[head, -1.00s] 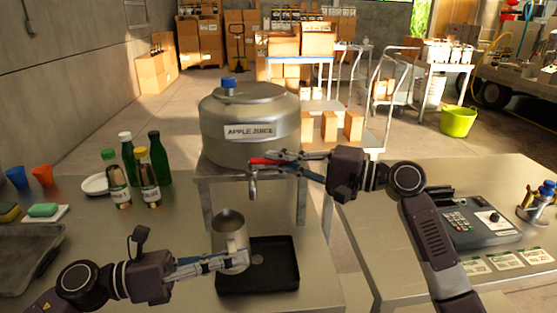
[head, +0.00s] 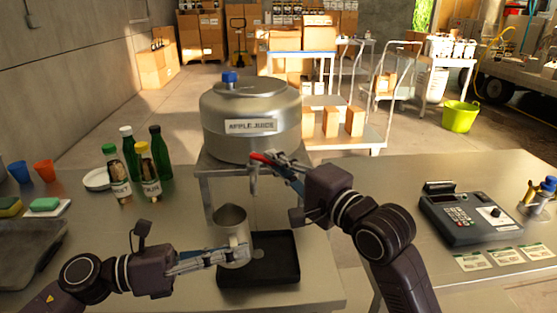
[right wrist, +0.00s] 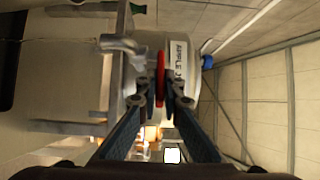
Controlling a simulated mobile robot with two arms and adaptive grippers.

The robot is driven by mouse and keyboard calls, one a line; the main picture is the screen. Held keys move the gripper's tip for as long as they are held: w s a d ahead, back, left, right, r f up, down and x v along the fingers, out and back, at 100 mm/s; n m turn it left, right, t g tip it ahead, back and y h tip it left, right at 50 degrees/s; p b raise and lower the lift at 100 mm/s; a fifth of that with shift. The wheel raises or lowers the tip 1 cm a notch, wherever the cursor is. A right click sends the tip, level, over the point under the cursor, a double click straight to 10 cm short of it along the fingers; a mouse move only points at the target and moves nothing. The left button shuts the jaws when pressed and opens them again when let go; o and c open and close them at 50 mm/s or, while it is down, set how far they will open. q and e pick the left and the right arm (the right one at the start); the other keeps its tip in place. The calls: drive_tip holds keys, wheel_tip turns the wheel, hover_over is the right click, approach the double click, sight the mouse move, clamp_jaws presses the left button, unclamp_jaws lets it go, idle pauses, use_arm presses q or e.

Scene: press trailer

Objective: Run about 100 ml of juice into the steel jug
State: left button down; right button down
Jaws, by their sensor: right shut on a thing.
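The steel jug (head: 229,220) stands upright at the left part of the black drip tray (head: 285,262), its mouth left of and below the tap. My left gripper (head: 240,256) is low at the jug's handle side, its fingers crossing the jug; their grip is unclear. The steel juice tank (head: 250,103), labelled APPLE JUICE, sits on a metal stand. Its tap (head: 254,183) has a red lever (head: 258,157). My right gripper (head: 272,164) is shut on the lever; the right wrist view shows the red lever (right wrist: 160,78) between its fingertips. No juice stream is visible.
Several bottles (head: 144,170) and a white plate (head: 97,180) stand left of the tank. Orange (head: 44,170) and blue (head: 20,171) cups are farther left.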

drive_tip(key=shift+s+a+f+m+t+h, duration=0.15)
drive_tip(key=shift+s+a+m+t+h, duration=0.1)
drive_tip(key=shift+m+t+h, duration=0.25)
drive_tip(key=shift+s+a+f+m+t+h, duration=0.1)
drive_tip(key=shift+s+a+m+t+h, duration=0.1)
drive_tip(key=shift+m+h, duration=0.35)
drive_tip(key=shift+h, duration=0.35)
drive_tip(key=c, duration=2.1)
unclamp_jaws()
drive_tip(key=shift+r, duration=0.15)
drive_tip(key=shift+v, duration=3.7)
drive_tip(key=shift+c, duration=0.5)
